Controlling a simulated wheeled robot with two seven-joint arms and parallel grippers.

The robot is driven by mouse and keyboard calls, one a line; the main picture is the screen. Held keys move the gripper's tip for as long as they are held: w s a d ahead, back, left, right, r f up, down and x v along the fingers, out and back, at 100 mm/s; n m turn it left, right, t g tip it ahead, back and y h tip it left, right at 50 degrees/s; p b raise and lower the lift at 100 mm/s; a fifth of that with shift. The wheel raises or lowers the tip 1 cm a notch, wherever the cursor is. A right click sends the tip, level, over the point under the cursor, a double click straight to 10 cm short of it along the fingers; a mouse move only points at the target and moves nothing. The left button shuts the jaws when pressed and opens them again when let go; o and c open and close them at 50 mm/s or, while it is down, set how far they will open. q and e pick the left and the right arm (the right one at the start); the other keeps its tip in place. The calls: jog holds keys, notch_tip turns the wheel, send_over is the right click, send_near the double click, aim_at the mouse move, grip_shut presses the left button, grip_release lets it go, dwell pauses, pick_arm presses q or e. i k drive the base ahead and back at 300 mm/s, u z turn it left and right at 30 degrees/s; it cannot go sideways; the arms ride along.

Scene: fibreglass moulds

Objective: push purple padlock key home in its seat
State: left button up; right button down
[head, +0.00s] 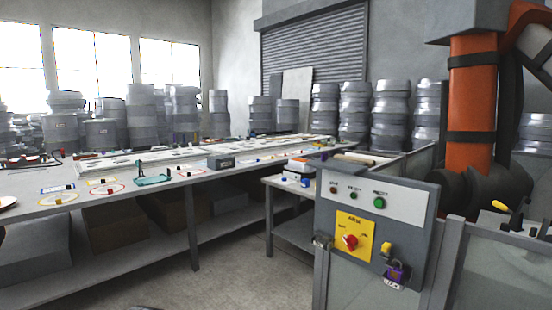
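A purple padlock (397,274) hangs on the lower right of the grey control panel (412,230), with a pale label on its lower part. A yellow piece (387,249) sits just above and left of it on the panel. The padlock's key and its seat are too small to tell apart here. Neither of my grippers shows in the head view.
The panel also bears a red rotary switch (349,242) on a yellow plate and a green button (379,203). A long workbench (110,207) with small tools runs along the left. A small side table (290,183) stands left of the panel. Open floor (225,270) lies between.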

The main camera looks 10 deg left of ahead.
aim_at(324, 156)
jog(key=u, duration=0.2)
jog(key=k, duration=0.2)
jog(key=u, duration=1.05)
jog(key=k, duration=1.15)
jog(key=u, duration=0.65)
jog(key=i, duration=2.1)
jog(key=z, duration=1.4)
jog(key=i, duration=0.85)
jog(key=z, duration=0.95)
